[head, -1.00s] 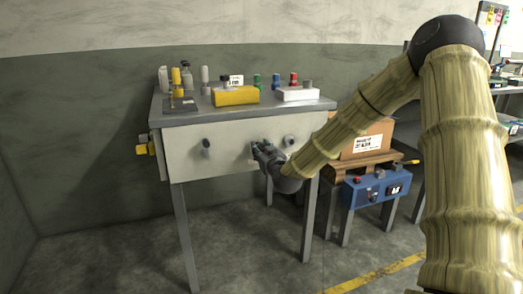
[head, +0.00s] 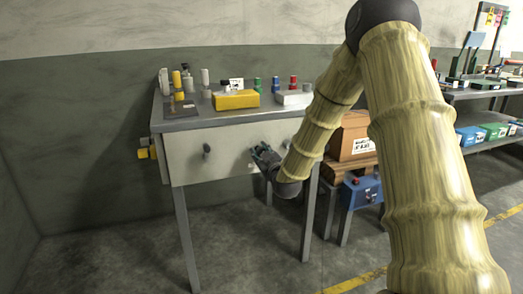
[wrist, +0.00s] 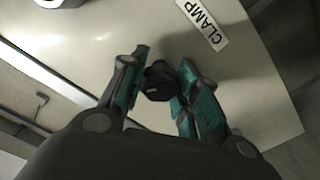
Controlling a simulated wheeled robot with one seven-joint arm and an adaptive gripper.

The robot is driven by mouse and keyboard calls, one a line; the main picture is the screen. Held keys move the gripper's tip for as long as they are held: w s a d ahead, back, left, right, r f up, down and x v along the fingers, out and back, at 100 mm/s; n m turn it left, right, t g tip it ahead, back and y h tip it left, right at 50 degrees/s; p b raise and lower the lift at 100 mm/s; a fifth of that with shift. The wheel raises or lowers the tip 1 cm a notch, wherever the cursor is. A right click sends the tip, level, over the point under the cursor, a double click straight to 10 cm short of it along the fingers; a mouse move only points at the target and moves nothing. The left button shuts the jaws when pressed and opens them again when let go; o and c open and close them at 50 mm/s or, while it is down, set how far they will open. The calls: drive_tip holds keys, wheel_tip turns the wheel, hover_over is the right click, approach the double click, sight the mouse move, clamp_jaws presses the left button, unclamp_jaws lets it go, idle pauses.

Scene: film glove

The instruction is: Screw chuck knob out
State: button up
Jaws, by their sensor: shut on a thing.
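A black faceted knob (wrist: 158,82) sits between the fingers of my gripper (wrist: 163,62) in the wrist view, close to a pale panel. My gripper is shut on this knob. A white label (wrist: 205,24) reading CLAMP is on the panel just beyond it; no chuck label is legible. Another dark knob (head: 206,150) stands out on the panel to the left.
The grey bench top (head: 197,120) carries a yellow block (head: 236,100), a white block (head: 293,98) and several small bottles. A cardboard box (head: 350,140) and blue box (head: 362,192) stand right of the bench.

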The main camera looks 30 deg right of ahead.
drive_tip(key=n+p, duration=0.1)
drive_tip(key=n, duration=0.2)
drive_tip(key=shift+n, duration=0.4)
drive_tip(key=shift+n+p, duration=0.65)
drive_tip(key=shift+n, duration=1.15)
drive_tip(key=o, duration=1)
drive_tip(key=shift+o, duration=0.2)
drive_tip(key=v, duration=1.2)
